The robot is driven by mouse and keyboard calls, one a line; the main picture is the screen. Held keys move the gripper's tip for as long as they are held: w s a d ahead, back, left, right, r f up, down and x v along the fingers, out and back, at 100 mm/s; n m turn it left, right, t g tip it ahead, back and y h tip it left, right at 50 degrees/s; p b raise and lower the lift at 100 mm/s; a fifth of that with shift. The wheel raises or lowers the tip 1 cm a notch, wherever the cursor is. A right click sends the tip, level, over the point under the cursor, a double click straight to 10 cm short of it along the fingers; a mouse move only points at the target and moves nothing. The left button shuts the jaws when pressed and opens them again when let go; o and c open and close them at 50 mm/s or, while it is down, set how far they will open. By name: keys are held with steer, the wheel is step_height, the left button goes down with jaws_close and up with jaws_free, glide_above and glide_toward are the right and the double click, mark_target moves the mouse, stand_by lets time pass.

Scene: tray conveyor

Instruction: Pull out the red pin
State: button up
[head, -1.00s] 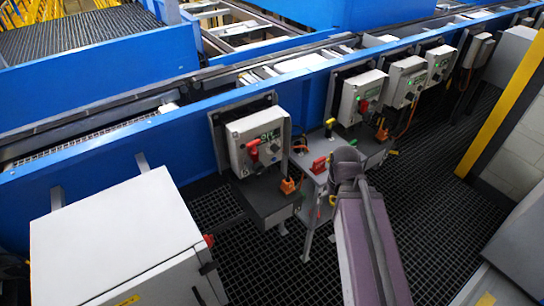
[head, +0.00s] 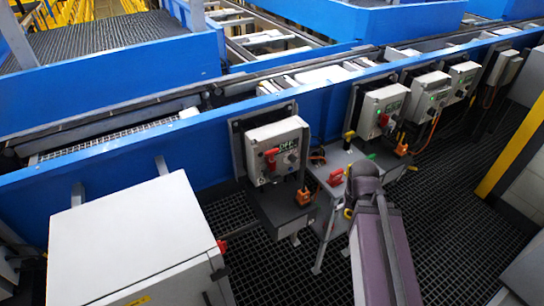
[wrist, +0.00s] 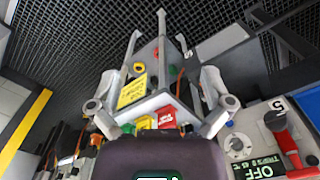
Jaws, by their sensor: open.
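A red piece (head: 336,177) sits on the small grey stand (head: 327,200) in the head view. The wrist view shows a red block with lettering (wrist: 167,118) on the stand, close in front of my gripper. I cannot tell whether this is the red pin or what it sits in. A red handle (head: 272,158) is on the nearest control box; it also shows in the wrist view (wrist: 285,143). My gripper (wrist: 163,78) is open, its fingers spread to either side of the stand top. My arm hides the gripper in the head view.
The nearest control box (head: 277,145) with its dark shelf stands left of the stand. More boxes (head: 385,108) line the blue conveyor side (head: 330,100). A yellow-topped black post (head: 348,138) rises at the stand's back. A white cabinet (head: 130,235) fills the lower left.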

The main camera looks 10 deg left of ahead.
stand_by(0.3)
step_height(320, 180, up, 19)
steer(key=n+p, duration=0.7)
steer(key=p, duration=1.2)
glide_above(272, 150)
steer(key=shift+s, duration=0.15)
steer(key=shift+f, duration=0.15)
step_height(272, 150, down, 13)
steer(key=b, duration=1.3)
steer(key=shift+f+b, duration=0.2)
steer(key=shift+b, duration=0.2)
